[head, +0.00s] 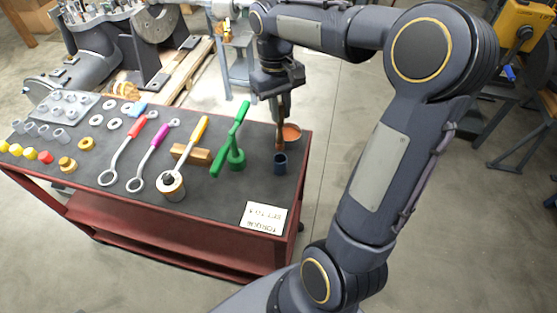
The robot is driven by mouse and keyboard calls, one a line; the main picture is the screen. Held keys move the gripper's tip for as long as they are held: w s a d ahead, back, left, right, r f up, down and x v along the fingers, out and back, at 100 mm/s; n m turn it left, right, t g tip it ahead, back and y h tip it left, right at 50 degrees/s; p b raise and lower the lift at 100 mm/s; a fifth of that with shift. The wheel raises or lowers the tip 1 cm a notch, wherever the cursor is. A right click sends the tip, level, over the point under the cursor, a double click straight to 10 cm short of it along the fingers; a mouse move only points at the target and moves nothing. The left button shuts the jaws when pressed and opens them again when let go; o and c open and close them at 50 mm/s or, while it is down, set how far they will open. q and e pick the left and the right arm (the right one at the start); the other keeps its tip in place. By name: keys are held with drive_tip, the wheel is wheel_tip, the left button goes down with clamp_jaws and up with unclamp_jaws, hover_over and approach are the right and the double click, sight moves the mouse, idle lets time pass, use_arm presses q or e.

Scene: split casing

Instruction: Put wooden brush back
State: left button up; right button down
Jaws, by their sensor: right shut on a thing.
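My right gripper (279,106) is above the right end of the cart's dark top, pointing down. It is shut on the wooden brush (279,137), a thin brown upright piece below the fingers. The brush's lower end is at the mouth of a small dark blue cup (280,166). I cannot tell whether it is inside the cup or just above or behind it. My left gripper is not in view.
An orange-brown bowl (292,132) stands right behind the brush. A green tool (236,156) stands to the left, then wrenches with yellow, purple and red handles. A white sign (264,218) lies near the front edge of the red cart (170,236).

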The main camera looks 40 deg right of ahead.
sight(280, 133)
wheel_tip(280, 133, down, 10)
drive_tip(key=shift+r, duration=0.15)
idle(0.3)
drive_tip(key=shift+f, duration=0.25)
drive_tip(key=c, duration=1.4)
unclamp_jaws()
drive_tip(key=shift+o, duration=0.2)
drive_tip(key=shift+r, duration=0.1)
wheel_tip(280, 133, up, 11)
drive_tip(key=w, duration=0.2)
drive_tip(key=s+a+t+y, duration=0.1)
drive_tip(key=s+a+t, duration=0.2)
drive_tip(key=s+a, duration=0.3)
drive_tip(key=s+a+f+t+y, duration=0.1)
drive_tip(key=s+a+t+y, duration=0.1)
drive_tip(key=s+a+t, duration=0.2)
drive_tip(key=s+a, duration=0.3)
drive_tip(key=s, duration=0.5)
drive_tip(key=shift+s+f+m+y, duration=0.15)
drive_tip(key=shift+f+m+y, duration=0.15)
